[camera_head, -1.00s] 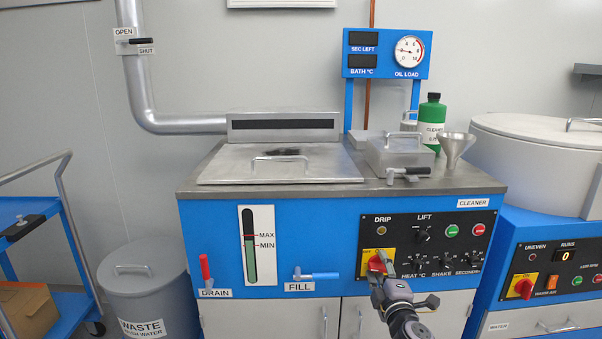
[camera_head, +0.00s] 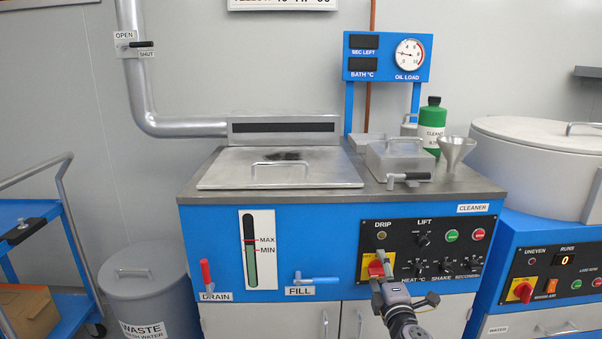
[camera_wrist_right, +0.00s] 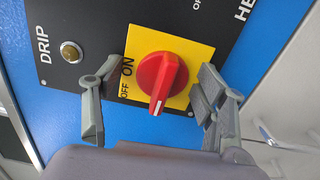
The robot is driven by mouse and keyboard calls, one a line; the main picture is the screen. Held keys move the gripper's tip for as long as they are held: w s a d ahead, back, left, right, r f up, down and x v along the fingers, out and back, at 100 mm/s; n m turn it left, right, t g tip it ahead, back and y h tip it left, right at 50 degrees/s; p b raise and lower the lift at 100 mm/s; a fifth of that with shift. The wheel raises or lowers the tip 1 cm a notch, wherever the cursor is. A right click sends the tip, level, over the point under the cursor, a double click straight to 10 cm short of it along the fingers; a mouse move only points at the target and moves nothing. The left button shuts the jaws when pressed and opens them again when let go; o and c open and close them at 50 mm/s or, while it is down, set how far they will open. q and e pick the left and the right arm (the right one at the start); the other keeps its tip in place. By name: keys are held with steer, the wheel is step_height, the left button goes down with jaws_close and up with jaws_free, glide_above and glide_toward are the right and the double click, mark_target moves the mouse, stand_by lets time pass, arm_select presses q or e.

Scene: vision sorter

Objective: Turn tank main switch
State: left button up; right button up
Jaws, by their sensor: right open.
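The tank's main switch (camera_head: 376,268) is a red knob on a yellow plate, low on the black control panel of the blue cleaner tank. In the right wrist view the red knob (camera_wrist_right: 160,83) has a white mark at its lower end, and the plate (camera_wrist_right: 197,62) carries the words ON and OFF on its left side. My right gripper (camera_head: 385,283) is at the switch. In the wrist view its open fingers (camera_wrist_right: 160,80) stand on either side of the knob, with gaps to both sides. My left gripper does not show.
The DRIP light (camera_head: 381,235) and the small black panel knobs (camera_head: 420,268) are close to the gripper. The blue FILL lever (camera_head: 318,280) and red DRAIN lever (camera_head: 206,273) stick out to the left. Another machine (camera_head: 535,250) with its own red switch (camera_head: 523,291) stands at the right.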

mark_target(381, 275)
steer(key=shift+f, duration=0.1)
steer(key=shift+s, duration=0.5)
steer(key=shift+s+p, duration=0.6)
steer(key=shift+s, duration=1.05)
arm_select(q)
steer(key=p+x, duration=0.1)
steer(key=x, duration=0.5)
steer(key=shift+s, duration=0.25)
arm_select(e)
steer(key=shift+s, duration=1.95)
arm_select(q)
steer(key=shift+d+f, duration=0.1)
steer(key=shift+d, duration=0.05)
